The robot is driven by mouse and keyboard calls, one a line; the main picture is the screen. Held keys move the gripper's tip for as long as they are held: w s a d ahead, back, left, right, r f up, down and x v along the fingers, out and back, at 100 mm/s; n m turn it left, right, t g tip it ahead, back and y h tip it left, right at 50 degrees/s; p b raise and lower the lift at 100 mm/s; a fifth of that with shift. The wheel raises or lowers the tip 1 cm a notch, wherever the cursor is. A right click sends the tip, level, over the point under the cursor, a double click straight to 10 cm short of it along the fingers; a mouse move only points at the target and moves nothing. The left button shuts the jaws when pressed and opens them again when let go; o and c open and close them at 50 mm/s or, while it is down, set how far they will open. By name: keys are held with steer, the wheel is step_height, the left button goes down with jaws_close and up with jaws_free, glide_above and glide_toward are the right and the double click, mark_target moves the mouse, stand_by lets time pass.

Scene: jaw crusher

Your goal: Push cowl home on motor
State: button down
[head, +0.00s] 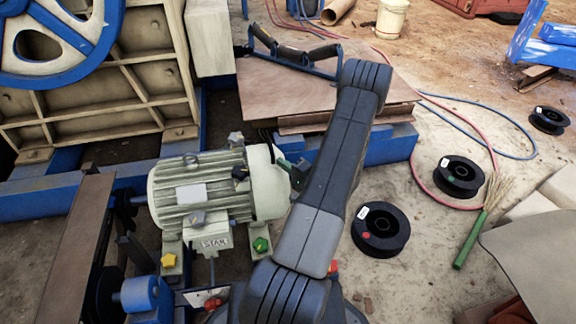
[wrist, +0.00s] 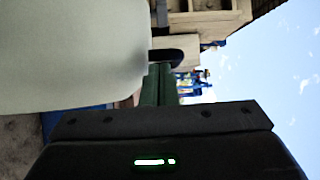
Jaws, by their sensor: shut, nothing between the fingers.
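The grey-green ribbed motor (head: 190,205) stands at left centre in the head view, with its shaft end to the left. The smooth pale cowl (head: 268,190) sits over its right end, in line with it. I cannot tell whether a gap remains between them. My gripper (head: 283,163) is shut and empty, its green fingers at the cowl's right end, partly hidden by my arm. In the wrist view the cowl (wrist: 70,55) fills the upper left, blurred and close, and the green fingers (wrist: 158,80) are beside its edge. Whether they touch it is unclear.
Yellow and green knobs (head: 261,245) are at the motor's foot. A blue-framed crusher with a wheel (head: 60,40) stands behind left. Black spools (head: 380,229), a green-handled brush (head: 470,238) and hoses lie on the sandy floor to the right.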

steer(key=shift+s+a+f+b, duration=0.1)
steer(key=shift+a+b, duration=0.55)
steer(key=shift+b, duration=0.1)
steer(key=shift+s+a, duration=0.1)
steer(key=shift+d+b, duration=0.4)
steer(key=shift+d, duration=0.05)
steer(key=w+d+p+v, duration=0.1)
steer(key=w+d+v, duration=0.1)
steer(key=v, duration=1)
steer(key=shift+s+d+r, duration=0.2)
